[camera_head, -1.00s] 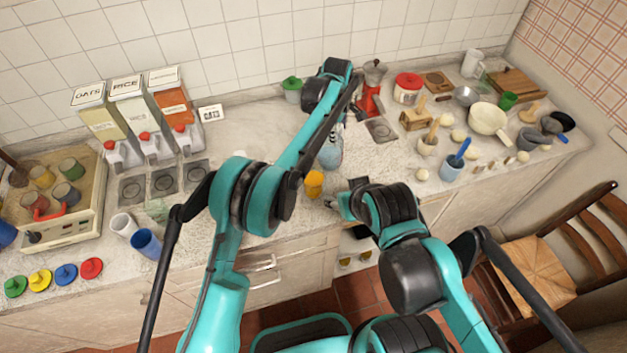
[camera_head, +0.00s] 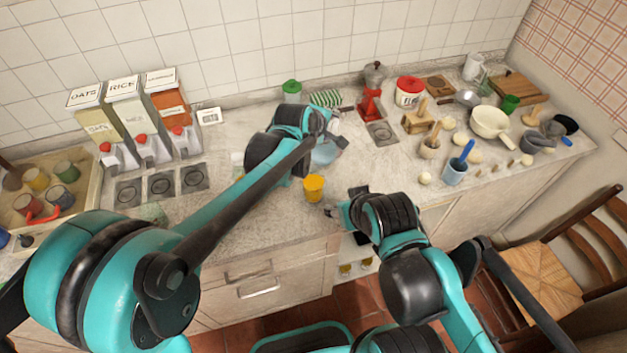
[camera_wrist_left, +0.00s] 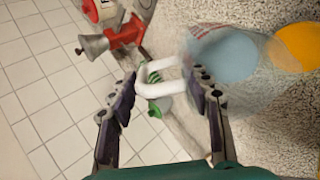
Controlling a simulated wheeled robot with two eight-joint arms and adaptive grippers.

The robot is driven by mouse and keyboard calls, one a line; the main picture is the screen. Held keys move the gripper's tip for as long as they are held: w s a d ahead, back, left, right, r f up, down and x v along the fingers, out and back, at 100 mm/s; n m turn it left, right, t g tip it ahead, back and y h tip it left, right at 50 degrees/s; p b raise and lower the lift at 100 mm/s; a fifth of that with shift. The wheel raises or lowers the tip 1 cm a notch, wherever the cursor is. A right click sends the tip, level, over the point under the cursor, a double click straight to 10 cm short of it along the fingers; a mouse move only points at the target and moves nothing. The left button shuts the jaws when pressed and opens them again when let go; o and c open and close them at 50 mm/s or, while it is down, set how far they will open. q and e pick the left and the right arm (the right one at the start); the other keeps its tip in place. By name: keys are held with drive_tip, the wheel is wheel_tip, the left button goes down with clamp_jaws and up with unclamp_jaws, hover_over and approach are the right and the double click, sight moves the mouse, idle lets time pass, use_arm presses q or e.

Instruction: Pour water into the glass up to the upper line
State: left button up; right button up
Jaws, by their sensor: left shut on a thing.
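My left gripper (camera_head: 326,124) is shut on the white handle (camera_wrist_left: 158,88) of a clear jug (camera_head: 324,152) with pale blue water. The water (camera_wrist_left: 226,56) shows beside the fingers (camera_wrist_left: 162,82) in the left wrist view. I cannot tell how far the jug is tilted or whether it touches the counter. A pale, clear vessel (camera_head: 237,160) stands left of the jug, partly hidden by my left arm. I cannot tell if it is the glass, and no line is readable. My right gripper (camera_head: 332,210) hangs at the counter's front edge, its jaws unclear.
A yellow cup (camera_head: 314,188) stands just in front of the jug and also shows in the left wrist view (camera_wrist_left: 299,46). Cereal dispensers (camera_head: 125,110) are at left. Bowls and a pan (camera_head: 490,120) crowd the right.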

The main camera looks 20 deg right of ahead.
use_arm(q)
drive_tip(key=shift+s+a+t+h+b, duration=0.35)
drive_tip(key=shift+t+h+b, duration=0.05)
drive_tip(key=shift+b, duration=0.15)
drive_tip(key=shift+s+a+r+t+h+b, duration=0.3)
drive_tip(key=shift+s+r+t+h, duration=0.1)
drive_tip(key=shift+t, duration=0.1)
idle(1.4)
drive_tip(key=shift+w+d, duration=0.1)
drive_tip(key=shift+w, duration=0.05)
